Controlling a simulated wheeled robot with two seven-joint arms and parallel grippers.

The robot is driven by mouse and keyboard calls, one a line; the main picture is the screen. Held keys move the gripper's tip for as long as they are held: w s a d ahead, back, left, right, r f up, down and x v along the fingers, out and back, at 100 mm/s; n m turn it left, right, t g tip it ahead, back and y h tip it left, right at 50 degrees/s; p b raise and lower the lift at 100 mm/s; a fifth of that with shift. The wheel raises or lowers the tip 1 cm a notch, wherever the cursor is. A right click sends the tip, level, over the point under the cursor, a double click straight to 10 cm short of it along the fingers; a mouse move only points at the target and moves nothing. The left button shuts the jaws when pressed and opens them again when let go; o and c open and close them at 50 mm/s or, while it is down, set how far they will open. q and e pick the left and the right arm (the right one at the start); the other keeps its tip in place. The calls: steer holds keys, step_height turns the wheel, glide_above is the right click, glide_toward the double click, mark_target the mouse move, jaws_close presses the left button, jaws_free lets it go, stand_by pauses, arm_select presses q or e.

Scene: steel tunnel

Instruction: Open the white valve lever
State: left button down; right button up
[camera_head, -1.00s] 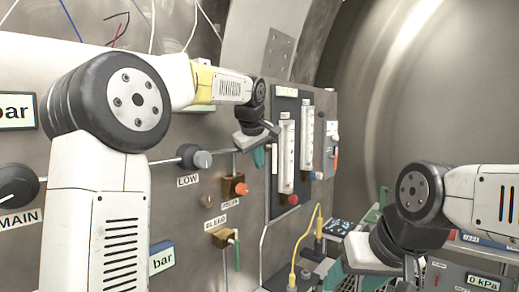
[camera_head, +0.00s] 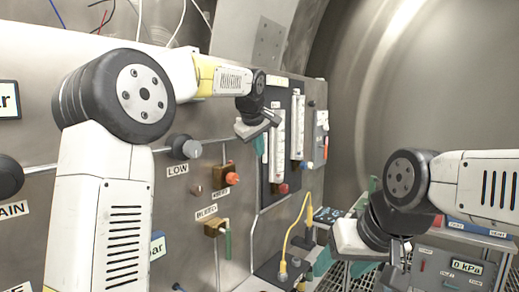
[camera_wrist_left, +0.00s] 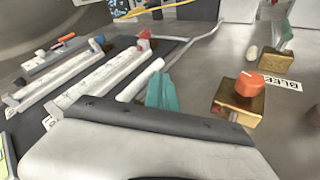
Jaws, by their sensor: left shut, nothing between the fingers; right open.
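My left gripper (camera_head: 259,146) is shut and empty, held close to the steel panel (camera_head: 180,225), left of the gauge tubes. Its teal fingertips (camera_wrist_left: 163,93) show in the left wrist view behind the grey gripper body. A white rod (camera_wrist_left: 139,81) lies right beside the fingertips there; I cannot tell whether it is the valve lever or whether they touch. A brass valve with an orange-red knob (camera_head: 230,178) is below left of the gripper, and in the wrist view the knob (camera_wrist_left: 249,84) is to the right. My right gripper (camera_head: 342,265) is open, away from the panel.
A brass bleed valve with a green lever (camera_head: 227,243) sits lower on the panel. The LOW knob (camera_head: 186,147) is to the left. White gauge tubes (camera_head: 297,127) stand right of my left gripper. A yellow cable (camera_head: 300,227) rises from below. A 0 kPa box (camera_head: 455,268) stands lower right.

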mark_target(266, 153)
arm_select(q)
steer(key=shift+w+f+t, duration=0.1)
steer(key=shift+f+t, duration=0.05)
steer(key=shift+t, duration=0.15)
steer(key=w+t+h, duration=0.1)
steer(key=t, duration=0.1)
steer(key=d+f+n+t+h, duration=0.1)
steer(key=t+h, duration=0.1)
steer(key=t, duration=0.1)
steer(key=w+d+t+h, duration=0.1)
steer(key=t, duration=0.1)
steer(key=shift+w+f+n, duration=0.25)
steer(key=shift+w+n, duration=0.05)
steer(key=shift+n, duration=0.1)
steer(key=t, duration=0.1)
steer(key=w+n+t+h, duration=0.1)
steer(key=t, duration=0.1)
steer(key=d+t, duration=0.1)
steer(key=t, duration=0.1)
steer(key=shift+w+r+n+h, duration=0.25)
steer(key=shift+w+n+h, duration=0.05)
steer(key=shift+w, duration=0.1)
steer(key=shift+w+d+r, duration=0.25)
steer(key=shift+d+r, duration=0.05)
steer(key=shift+r, duration=0.15)
steer(key=shift+w+d+r, duration=0.1)
steer(key=shift+r, duration=0.05)
